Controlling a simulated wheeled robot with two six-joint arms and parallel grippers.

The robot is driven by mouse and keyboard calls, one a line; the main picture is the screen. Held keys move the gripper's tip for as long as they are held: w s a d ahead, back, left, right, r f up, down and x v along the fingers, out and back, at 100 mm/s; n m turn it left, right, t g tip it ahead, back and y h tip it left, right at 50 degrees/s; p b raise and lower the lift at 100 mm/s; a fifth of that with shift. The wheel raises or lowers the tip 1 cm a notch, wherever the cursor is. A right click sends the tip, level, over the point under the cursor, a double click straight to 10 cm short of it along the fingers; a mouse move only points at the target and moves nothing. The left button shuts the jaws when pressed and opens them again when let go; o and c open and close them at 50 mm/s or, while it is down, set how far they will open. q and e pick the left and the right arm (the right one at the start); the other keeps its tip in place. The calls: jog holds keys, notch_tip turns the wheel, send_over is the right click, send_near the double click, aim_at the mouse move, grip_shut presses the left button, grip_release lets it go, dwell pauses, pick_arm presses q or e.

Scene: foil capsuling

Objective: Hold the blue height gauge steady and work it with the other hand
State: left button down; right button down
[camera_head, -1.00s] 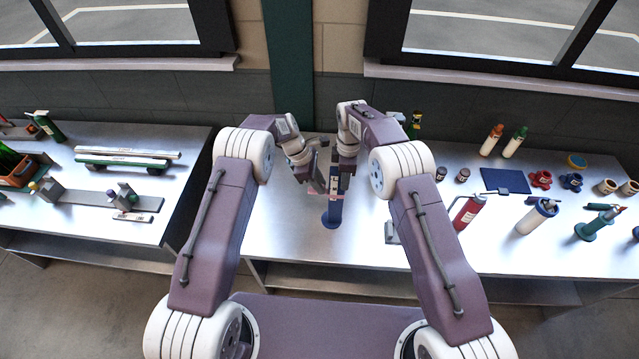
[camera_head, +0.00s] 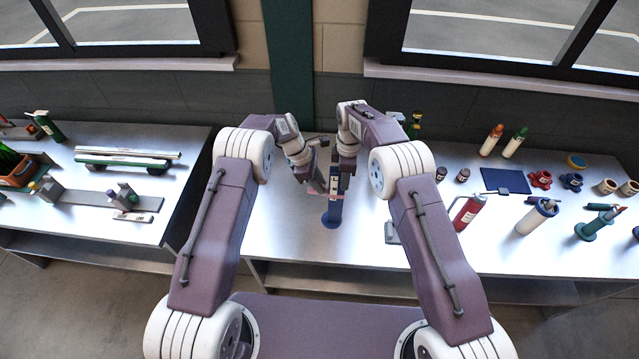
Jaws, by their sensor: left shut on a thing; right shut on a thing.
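The blue height gauge (camera_head: 333,212) stands upright on the bench in front of me, with its round blue base on the metal top. My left gripper (camera_head: 319,186) comes in from the left and is shut on the gauge's column. My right gripper (camera_head: 344,176) is at the upper part of the gauge from the right and is shut on a part of it. The two grippers are close together and cover much of the gauge's upper part, so the exact contact is hard to see.
The bench (camera_head: 290,225) is clear left of the gauge. A second bench (camera_head: 110,235) is at left.

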dwell(0.4)
pick_arm(q)
notch_tip(320, 180, up, 10)
dwell(0.3)
jog(key=shift+w+f, duration=0.1)
jog(key=shift+f, duration=0.05)
jog(key=c, duration=1.2)
grip_release()
jog(key=shift+c, duration=0.2)
jog(key=v, duration=1.2)
